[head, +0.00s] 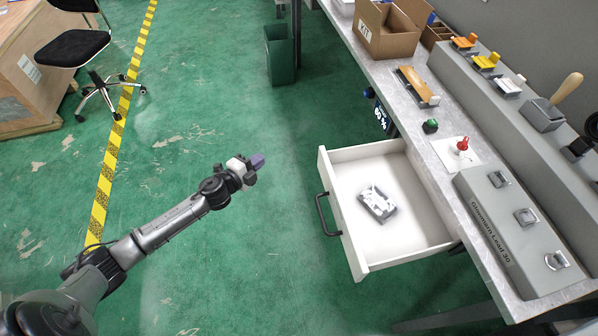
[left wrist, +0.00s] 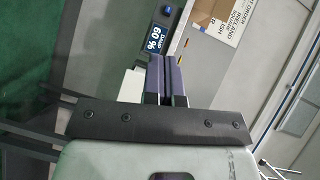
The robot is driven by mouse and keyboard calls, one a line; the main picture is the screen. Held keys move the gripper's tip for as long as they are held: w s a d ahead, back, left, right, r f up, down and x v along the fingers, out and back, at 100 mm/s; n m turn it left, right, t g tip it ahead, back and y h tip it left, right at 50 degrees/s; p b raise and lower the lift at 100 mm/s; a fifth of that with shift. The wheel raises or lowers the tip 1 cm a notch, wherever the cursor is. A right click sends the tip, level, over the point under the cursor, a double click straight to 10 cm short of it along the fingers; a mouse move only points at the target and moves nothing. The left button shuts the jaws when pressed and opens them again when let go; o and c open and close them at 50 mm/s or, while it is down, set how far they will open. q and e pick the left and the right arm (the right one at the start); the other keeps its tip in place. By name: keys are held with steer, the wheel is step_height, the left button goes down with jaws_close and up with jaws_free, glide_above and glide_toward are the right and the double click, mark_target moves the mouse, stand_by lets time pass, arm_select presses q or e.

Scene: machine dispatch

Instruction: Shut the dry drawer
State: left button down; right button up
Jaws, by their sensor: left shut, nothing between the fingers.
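The dry drawer (head: 341,171) is a white drawer pulled out from under the workbench in the head view. Its dark handle (head: 322,214) is on the front panel, at the left. A grey and white part (head: 377,204) lies inside it. My left gripper (head: 257,161) is to the left of the drawer front, apart from it, and is shut with nothing in it. Its purple fingers (left wrist: 167,80) are together in the left wrist view. A small display reading "60 %" (left wrist: 155,38) shows there, and also under the bench edge in the head view (head: 382,117). My right gripper is not in view.
The workbench (head: 395,85) carries a cardboard box (head: 388,28), a green button (head: 430,126), a red-topped item (head: 462,145) and a grey block (head: 520,235) with metal fittings. A green bin (head: 280,53) stands beyond. The green floor left of the drawer is clear.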

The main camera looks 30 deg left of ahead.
mark_target(324, 173)
arm_select(q)
steer(key=s+d+m+g+h, duration=0.3)
steer(key=s+d+m+h, duration=0.2)
steer(key=d+m+h, duration=0.5)
steer(key=shift+h, duration=0.4)
steer(key=x, duration=0.4)
steer(key=b+x, duration=0.1)
steer(key=x, duration=0.3)
steer(key=a+b+x, duration=0.1)
steer(key=x, duration=0.3)
steer(key=shift+w+r, duration=0.2)
steer(key=shift+w, duration=0.25)
steer(key=shift+w+d, duration=0.25)
steer(key=shift+d, duration=0.05)
steer(key=shift+w, duration=0.1)
